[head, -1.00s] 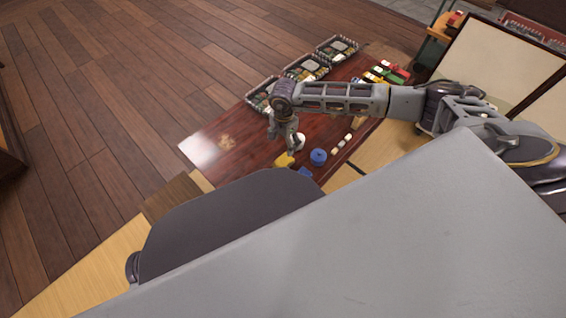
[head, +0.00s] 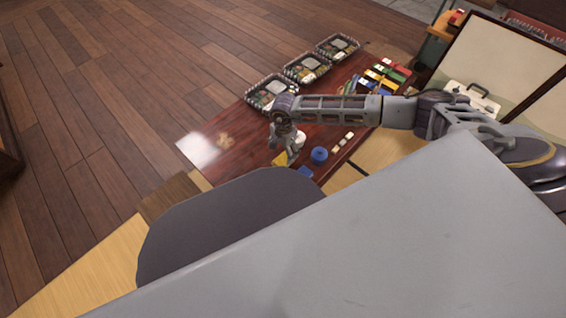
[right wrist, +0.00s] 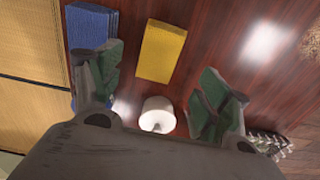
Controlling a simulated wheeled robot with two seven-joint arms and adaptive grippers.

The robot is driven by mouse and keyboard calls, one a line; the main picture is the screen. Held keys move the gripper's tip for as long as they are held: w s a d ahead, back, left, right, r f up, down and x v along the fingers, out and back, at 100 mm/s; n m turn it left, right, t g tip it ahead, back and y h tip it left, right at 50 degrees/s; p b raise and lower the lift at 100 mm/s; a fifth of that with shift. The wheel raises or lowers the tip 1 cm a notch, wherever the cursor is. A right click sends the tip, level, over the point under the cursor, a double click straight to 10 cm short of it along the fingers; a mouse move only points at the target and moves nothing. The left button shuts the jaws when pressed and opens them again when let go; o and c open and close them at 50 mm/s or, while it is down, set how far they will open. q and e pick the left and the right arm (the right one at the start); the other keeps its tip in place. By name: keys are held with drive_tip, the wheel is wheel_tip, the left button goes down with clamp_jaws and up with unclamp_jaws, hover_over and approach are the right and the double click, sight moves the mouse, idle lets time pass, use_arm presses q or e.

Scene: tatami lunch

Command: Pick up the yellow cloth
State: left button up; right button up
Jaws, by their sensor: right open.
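The yellow cloth (right wrist: 162,52) is a folded rectangle lying flat on the dark red table, in the right wrist view at the upper middle. In the head view the cloth (head: 280,159) lies at the near end of the table, just below my right gripper (head: 289,151). My left gripper is not in view.
A blue cloth (right wrist: 92,27) lies left of the yellow one. A white round object (right wrist: 157,114) stands near the fingers. A blue round object (head: 319,154), white blocks (head: 343,142) and bento trays (head: 272,92) share the table (head: 237,155).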

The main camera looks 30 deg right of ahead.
sight(283, 159)
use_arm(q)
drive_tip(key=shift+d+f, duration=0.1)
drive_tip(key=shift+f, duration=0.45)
use_arm(e)
drive_tip(key=shift+f, duration=0.85)
drive_tip(key=shift+f, duration=0.1)
drive_tip(key=shift+a+f+b, duration=0.15)
drive_tip(key=shift+f+b, duration=0.75)
drive_tip(key=shift+f, duration=0.2)
wheel_tip(283, 159, down, 2)
drive_tip(key=shift+s+f+b, duration=0.1)
drive_tip(key=shift+b, duration=0.4)
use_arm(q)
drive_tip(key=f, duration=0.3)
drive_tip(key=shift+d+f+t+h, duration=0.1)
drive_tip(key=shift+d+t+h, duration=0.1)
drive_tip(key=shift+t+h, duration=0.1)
use_arm(e)
drive_tip(key=shift+f, duration=0.3)
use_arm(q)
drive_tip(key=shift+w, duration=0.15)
use_arm(e)
drive_tip(key=c, duration=0.5)
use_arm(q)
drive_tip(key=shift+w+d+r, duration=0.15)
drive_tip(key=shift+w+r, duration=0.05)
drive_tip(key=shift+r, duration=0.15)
use_arm(e)
drive_tip(key=c, duration=0.5)
